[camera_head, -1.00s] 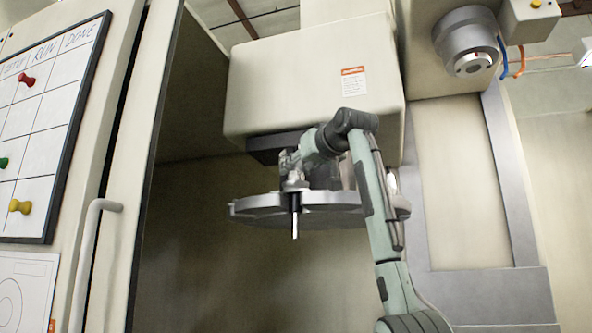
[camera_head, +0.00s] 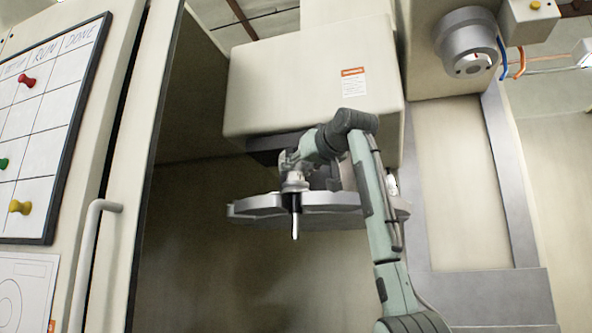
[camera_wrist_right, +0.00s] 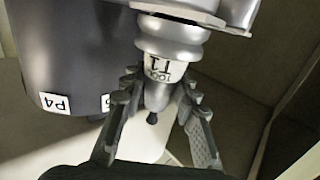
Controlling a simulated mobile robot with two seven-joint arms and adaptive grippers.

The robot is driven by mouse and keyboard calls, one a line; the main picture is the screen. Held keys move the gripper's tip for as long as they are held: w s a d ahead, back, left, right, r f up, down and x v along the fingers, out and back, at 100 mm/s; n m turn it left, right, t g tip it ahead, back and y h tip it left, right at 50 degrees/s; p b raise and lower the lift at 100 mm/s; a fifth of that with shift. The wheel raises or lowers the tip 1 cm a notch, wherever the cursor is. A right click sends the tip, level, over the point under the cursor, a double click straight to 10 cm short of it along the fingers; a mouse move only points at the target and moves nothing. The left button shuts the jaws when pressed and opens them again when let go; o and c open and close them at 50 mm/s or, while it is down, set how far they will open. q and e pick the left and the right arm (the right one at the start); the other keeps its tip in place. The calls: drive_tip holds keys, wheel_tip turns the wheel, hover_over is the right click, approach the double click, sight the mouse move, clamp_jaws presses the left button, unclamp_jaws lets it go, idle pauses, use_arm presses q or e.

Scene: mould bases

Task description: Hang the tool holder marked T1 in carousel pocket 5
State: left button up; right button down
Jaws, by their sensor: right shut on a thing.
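My right gripper (camera_head: 292,168) is shut on the tool holder (camera_head: 295,186) at the left front of the carousel disc (camera_head: 335,200). The holder's thin shank points straight down below the disc edge. In the right wrist view the holder (camera_wrist_right: 172,52) carries an upside-down "TOOL T1" label, and my right gripper's fingers (camera_wrist_right: 160,88) lie on either side of it. A dark curved surface (camera_wrist_right: 60,65) beside it carries a "P4" tag and a second tag mostly hidden by a finger. I cannot tell whether the holder is seated in a pocket. My left gripper is not seen.
A beige machine housing (camera_head: 310,85) hangs directly above the carousel. A grey spindle (camera_head: 467,45) is at the upper right. At the left are a door handle (camera_head: 95,250) and a whiteboard (camera_head: 50,125) with coloured pins. The space below the disc is clear.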

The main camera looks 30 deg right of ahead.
drive_tip(key=shift+s+f, duration=0.15)
idle(0.8)
drive_tip(key=c, duration=1.2)
unclamp_jaws()
drive_tip(key=shift+o, duration=0.7)
drive_tip(key=shift+f+b, duration=0.3)
drive_tip(key=shift+f, duration=0.1)
drive_tip(key=s+a+r, duration=0.1)
drive_tip(key=s, duration=1.1)
